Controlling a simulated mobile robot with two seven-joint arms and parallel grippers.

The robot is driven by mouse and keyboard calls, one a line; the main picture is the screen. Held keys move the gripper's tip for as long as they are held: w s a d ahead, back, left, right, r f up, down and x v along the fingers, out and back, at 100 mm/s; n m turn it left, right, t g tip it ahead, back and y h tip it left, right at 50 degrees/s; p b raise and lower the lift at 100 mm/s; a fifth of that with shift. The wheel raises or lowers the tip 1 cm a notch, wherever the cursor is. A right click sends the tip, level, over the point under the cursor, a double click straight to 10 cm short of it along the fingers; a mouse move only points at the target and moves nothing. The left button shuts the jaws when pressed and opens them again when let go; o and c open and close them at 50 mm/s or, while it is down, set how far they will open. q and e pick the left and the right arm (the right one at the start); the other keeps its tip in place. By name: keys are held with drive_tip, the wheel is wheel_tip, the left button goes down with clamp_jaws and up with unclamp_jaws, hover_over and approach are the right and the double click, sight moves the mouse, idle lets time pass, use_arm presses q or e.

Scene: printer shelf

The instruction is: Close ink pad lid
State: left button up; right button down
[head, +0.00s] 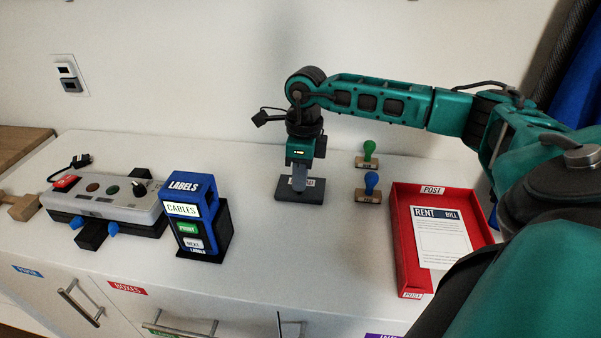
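The ink pad (286,194) is a flat dark slab on the white cabinet top, near the middle of the head view. A pale label shows on its upper face, partly covered by my fingers. It looks flat, with no raised lid visible. My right gripper (299,186) points straight down over the pad, with its fingertips at or just above the top face. Its fingers look together as one narrow grey column, with nothing seen between them. Whether the tips touch the pad is hard to tell. My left gripper is not in view.
A green-handled stamp (368,160) and a blue-handled stamp (370,191) stand right of the pad. A red tray (409,252) holds a paper (440,237). A blue label printer (190,222) and a grey power box (105,198) stand left. Clear surface lies in front of the pad.

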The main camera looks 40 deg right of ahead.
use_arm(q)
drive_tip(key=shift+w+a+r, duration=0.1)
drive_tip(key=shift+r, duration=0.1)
use_arm(e)
drive_tip(key=shift+r, duration=0.25)
wheel_tip(320, 180, up, 5)
drive_tip(key=p, duration=0.4)
wheel_tip(320, 180, up, 7)
hover_over(301, 197)
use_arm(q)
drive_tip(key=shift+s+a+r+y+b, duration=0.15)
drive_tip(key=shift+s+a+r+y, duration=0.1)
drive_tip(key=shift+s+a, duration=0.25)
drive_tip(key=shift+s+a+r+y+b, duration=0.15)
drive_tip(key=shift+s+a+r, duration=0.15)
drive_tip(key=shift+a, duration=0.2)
use_arm(e)
drive_tip(key=shift+s+r, duration=0.3)
drive_tip(key=shift+r, duration=0.5)
